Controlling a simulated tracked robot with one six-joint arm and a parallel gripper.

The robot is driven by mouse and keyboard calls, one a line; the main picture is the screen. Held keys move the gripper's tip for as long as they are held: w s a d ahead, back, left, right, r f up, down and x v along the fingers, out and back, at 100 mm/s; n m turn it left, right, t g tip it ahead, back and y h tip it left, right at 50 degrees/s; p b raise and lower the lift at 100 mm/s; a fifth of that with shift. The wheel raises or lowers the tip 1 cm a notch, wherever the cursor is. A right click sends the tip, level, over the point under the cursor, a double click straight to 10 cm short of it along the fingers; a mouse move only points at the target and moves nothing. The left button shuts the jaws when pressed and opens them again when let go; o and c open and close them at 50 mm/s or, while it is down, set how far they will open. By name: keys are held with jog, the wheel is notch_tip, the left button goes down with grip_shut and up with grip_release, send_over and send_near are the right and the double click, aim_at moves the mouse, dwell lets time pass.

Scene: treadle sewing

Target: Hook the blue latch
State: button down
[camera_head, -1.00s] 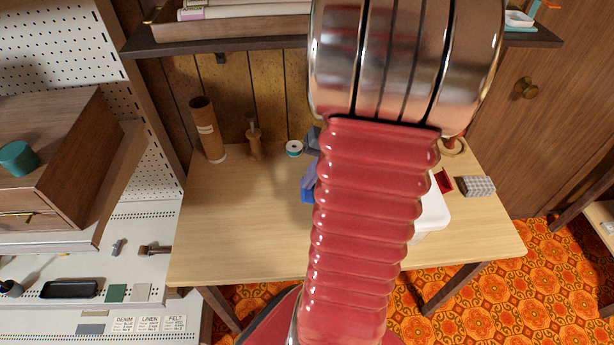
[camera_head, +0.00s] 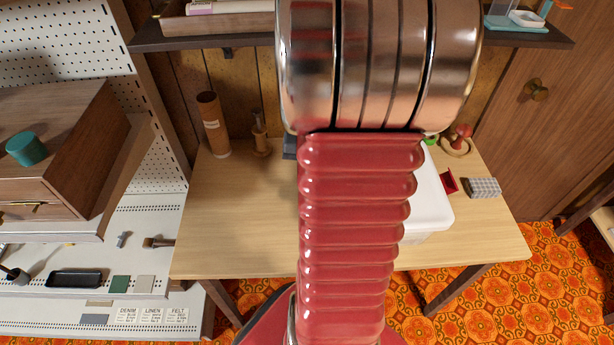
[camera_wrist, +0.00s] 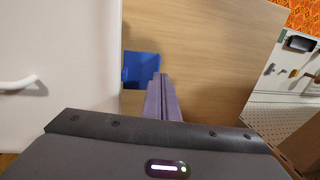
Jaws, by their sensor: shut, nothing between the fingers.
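In the wrist view a flat blue piece (camera_wrist: 141,68), which looks like the blue latch, shows beside the edge of a white box (camera_wrist: 65,60). My gripper (camera_wrist: 161,78) has its two purple fingers shut together and empty. The fingertips overlap the lower right part of the blue piece in the picture; I cannot tell whether they touch it. The white box also shows in the head view (camera_head: 428,205), partly behind my red arm. The arm hides the blue piece and my gripper there.
The wooden table (camera_head: 235,235) is clear on its left. A cardboard tube (camera_head: 213,125) and a wooden spool stand (camera_head: 260,138) are at its back left. A red piece (camera_head: 448,182) and a grey checked block (camera_head: 484,188) lie right of the box. A dark shelf (camera_head: 200,40) hangs above.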

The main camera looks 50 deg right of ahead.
jog(key=shift+s+d, duration=0.5)
jog(key=shift+s, duration=0.1)
dwell(0.3)
notch_tip(320, 180, up, 14)
dwell(0.7)
jog(key=shift+w+a, duration=0.1)
jog(key=shift+a, duration=0.05)
dwell(0.4)
jog(key=a+r+n+t, duration=0.1)
jog(key=a+n, duration=0.2)
jog(key=a, duration=0.6)
jog(key=w+a+r+n+t, duration=0.1)
jog(key=a+r+n, duration=0.1)
jog(key=a, duration=0.7)
jog(key=a+r+n+t+h, duration=0.1)
jog(key=a+n, duration=0.3)
jog(key=a, duration=0.5)
jog(key=shift+w+a+r+n+t, duration=0.2)
jog(key=shift+w+a+n+t, duration=0.15)
jog(key=shift+t, duration=0.25)
